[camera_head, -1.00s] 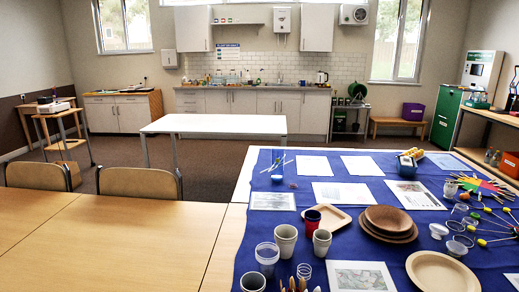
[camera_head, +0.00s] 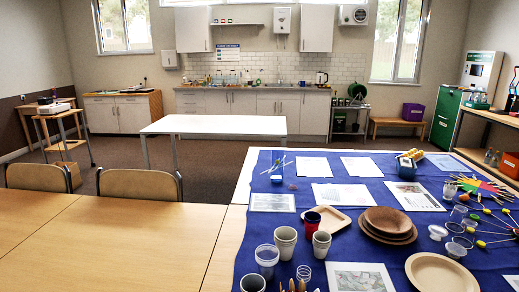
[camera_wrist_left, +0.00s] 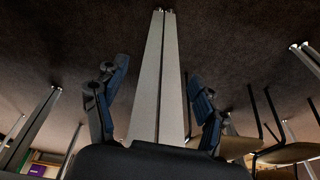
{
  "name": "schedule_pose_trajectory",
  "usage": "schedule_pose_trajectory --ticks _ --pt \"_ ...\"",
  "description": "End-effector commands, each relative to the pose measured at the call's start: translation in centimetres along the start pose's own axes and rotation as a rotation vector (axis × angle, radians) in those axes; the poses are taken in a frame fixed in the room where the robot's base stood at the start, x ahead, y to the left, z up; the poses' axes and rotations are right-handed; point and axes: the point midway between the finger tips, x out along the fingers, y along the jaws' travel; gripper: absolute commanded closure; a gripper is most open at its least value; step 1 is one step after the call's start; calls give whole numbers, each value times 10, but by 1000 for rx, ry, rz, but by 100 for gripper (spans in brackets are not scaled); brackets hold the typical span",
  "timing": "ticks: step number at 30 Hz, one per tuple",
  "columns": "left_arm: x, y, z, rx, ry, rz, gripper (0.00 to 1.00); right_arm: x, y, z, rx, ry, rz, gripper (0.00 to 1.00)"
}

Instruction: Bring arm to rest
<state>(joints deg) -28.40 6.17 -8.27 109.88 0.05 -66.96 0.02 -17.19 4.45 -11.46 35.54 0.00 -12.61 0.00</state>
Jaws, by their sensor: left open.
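My left gripper (camera_wrist_left: 158,100) shows in the left wrist view with its two blue-padded fingers apart and nothing between them. Behind the gap are grey metal table legs (camera_wrist_left: 156,75) and the dark brown carpet (camera_wrist_left: 90,35). Neither arm shows in the head view, and my right gripper is in no frame.
A wooden table (camera_head: 110,240) fills the lower left. Beside it a blue cloth (camera_head: 255,225) bears cups, wooden bowls (camera_head: 388,220), plates and sheets. Two chairs (camera_head: 140,184) stand behind the wooden table. A white table (camera_head: 215,124) stands farther back, with open carpet around it.

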Motion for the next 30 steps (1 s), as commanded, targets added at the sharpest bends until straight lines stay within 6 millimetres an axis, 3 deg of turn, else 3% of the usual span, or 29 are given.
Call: schedule_pose_trajectory --ticks 3,6,12,18,21,24,30 --pt "55 2 30 5 -36 3 29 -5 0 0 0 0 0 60" --pt "97 4 62 10 -59 6 29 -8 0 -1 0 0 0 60" --pt "158 8 144 21 -106 11 29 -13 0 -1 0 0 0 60" --pt "183 8 217 30 -140 14 29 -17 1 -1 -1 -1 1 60" --pt "186 8 238 34 -147 14 29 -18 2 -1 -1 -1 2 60" --pt "187 8 248 35 -151 15 29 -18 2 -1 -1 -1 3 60" --pt "187 8 250 35 -151 15 29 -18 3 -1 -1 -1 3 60"
